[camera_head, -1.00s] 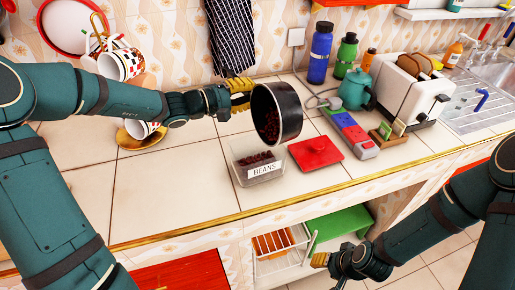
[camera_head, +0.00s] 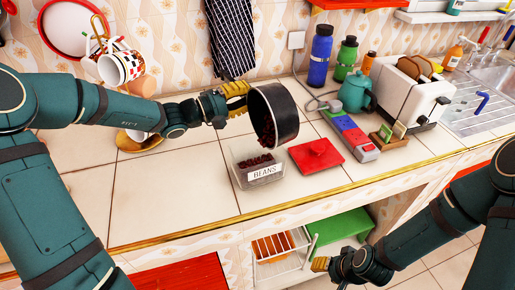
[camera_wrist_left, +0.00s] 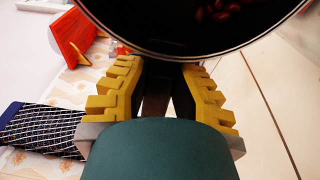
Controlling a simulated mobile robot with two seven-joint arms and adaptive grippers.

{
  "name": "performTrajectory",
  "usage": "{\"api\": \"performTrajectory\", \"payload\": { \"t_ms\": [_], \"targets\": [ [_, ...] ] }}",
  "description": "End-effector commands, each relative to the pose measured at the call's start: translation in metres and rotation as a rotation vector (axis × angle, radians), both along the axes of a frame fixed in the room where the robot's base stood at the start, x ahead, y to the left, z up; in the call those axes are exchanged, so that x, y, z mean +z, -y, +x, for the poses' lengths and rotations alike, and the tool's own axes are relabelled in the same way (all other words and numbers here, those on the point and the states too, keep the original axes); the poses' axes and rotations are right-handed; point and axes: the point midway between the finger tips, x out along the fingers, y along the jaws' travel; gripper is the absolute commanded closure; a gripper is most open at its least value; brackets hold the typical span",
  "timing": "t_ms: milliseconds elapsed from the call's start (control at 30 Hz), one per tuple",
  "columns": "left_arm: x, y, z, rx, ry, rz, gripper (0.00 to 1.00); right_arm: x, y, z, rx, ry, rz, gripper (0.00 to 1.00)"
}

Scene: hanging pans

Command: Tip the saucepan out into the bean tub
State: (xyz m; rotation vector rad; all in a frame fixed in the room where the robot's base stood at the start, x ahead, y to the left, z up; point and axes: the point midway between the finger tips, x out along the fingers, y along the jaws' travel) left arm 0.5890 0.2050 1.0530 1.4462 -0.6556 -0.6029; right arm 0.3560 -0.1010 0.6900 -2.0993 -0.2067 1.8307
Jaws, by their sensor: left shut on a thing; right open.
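The dark saucepan (camera_head: 279,114) is held tilted above the bean tub, its open mouth turned down to the left. Dark red beans show at its lower lip, just over the tub. The clear bean tub (camera_head: 262,180), labelled BEANS, stands on the counter with dark beans inside. My left gripper (camera_head: 237,97) is shut on the saucepan, probably at its handle, which the fingers mostly hide. In the left wrist view the saucepan (camera_wrist_left: 170,48) fills the top, with a few red beans (camera_wrist_left: 222,12) inside. My right gripper (camera_head: 320,264) is open and empty, low in front of the counter.
A red lid (camera_head: 316,154) lies right of the tub. Behind it are a multicoloured block (camera_head: 348,131), a teal kettle (camera_head: 356,90), a toaster (camera_head: 412,90) and bottles (camera_head: 320,55). A mug rack with mugs (camera_head: 120,67) stands left. The counter's front left is clear.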

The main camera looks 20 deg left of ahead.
Motion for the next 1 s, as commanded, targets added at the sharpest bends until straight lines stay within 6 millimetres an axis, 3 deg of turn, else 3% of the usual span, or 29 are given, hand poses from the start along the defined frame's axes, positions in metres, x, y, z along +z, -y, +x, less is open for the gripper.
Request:
{"api": "performTrajectory", "payload": {
  "t_ms": [1000],
  "targets": [
    [0.0006, -0.0074, -0.0054, 0.0, 0.077, -0.087, 1.0, -0.0007, -0.0001, -0.0001, 0.0, 0.0, 0.0, 0.53]
  ]
}}
